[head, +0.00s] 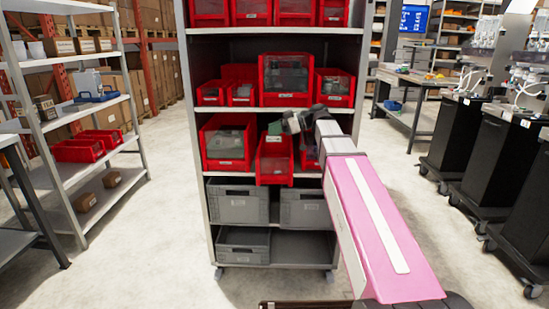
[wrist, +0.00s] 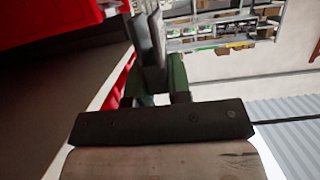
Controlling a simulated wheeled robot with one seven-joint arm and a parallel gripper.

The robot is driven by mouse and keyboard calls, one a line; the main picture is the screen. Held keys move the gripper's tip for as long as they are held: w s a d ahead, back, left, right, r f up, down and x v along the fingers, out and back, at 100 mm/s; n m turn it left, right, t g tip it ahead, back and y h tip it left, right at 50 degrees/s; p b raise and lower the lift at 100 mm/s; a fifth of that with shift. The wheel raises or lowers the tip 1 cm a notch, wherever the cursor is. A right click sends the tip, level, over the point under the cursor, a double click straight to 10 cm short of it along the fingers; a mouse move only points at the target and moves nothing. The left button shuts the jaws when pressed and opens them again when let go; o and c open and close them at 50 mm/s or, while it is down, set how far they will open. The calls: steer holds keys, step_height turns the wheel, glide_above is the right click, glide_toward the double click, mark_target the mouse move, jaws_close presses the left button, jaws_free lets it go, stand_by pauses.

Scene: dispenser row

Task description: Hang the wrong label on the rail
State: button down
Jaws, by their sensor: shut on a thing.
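My gripper (head: 289,122) is at the middle shelf of the rack, just above a red bin (head: 274,160) that juts forward from its row. In the wrist view, the dark fingers of my gripper (wrist: 150,45) are close together, with green parts at their base. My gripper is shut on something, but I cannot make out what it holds. The red bins carry small pale labels on their fronts, such as the one on the jutting bin (head: 272,181). Their print is too small to read. I cannot pick out the wrong label or the rail.
Grey crates (head: 238,203) stand on the lower shelves. More red bins (head: 286,80) stand above. A side shelf (head: 100,165) is at the left, and black wheeled carts (head: 460,132) are at the right. The floor (head: 150,240) is clear in front.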

steer(key=shift+f, duration=4.75)
steer(key=shift+f, duration=0.1)
steer(key=c, duration=1.1)
jaws_free()
steer(key=shift+o, duration=0.2)
